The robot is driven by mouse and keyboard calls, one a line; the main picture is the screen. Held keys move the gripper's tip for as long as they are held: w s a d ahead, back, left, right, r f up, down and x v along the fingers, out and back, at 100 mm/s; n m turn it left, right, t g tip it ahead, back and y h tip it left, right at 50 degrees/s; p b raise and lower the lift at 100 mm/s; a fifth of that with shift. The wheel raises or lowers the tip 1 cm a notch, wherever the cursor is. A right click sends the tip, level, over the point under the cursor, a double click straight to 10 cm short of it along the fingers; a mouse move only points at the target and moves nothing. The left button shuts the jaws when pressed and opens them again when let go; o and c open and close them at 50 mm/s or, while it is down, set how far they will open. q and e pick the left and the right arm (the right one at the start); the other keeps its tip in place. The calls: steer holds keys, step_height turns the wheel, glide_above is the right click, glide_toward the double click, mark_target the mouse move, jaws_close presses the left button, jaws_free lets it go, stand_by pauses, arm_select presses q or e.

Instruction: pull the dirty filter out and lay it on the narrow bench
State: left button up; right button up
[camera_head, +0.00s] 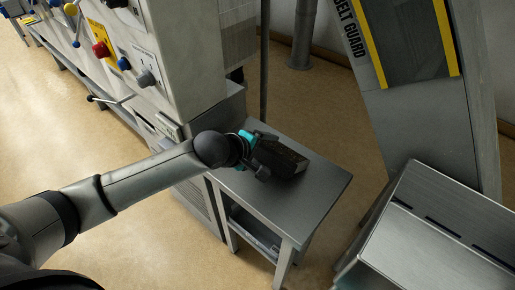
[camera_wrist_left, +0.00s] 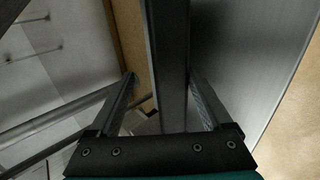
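A dark, box-like filter (camera_head: 284,157) with a brownish speckled top rests on or just above the narrow bench (camera_head: 327,188), near its back end. My left gripper (camera_head: 266,156) is at the filter's left end, low over the bench. In the left wrist view its two fingers (camera_wrist_left: 163,85) stand apart. A dark grey upright bar (camera_wrist_left: 167,50), possibly the filter's edge, runs between them, with narrow gaps visible beside it. The grey surface to its right looks like the bench top (camera_wrist_left: 245,50). My right gripper is in neither view.
A machine cabinet (camera_head: 180,60) with knobs and levers stands behind my arm at the left. A tall belt guard (camera_head: 410,100) and a metal box (camera_head: 440,225) are at the right. The bench has a lower shelf (camera_head: 255,232). The bench's front part is bare.

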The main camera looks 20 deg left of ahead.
arm_select(q)
steer(key=p+v, duration=0.4)
steer(key=v, duration=1.1)
steer(key=shift+r, duration=0.15)
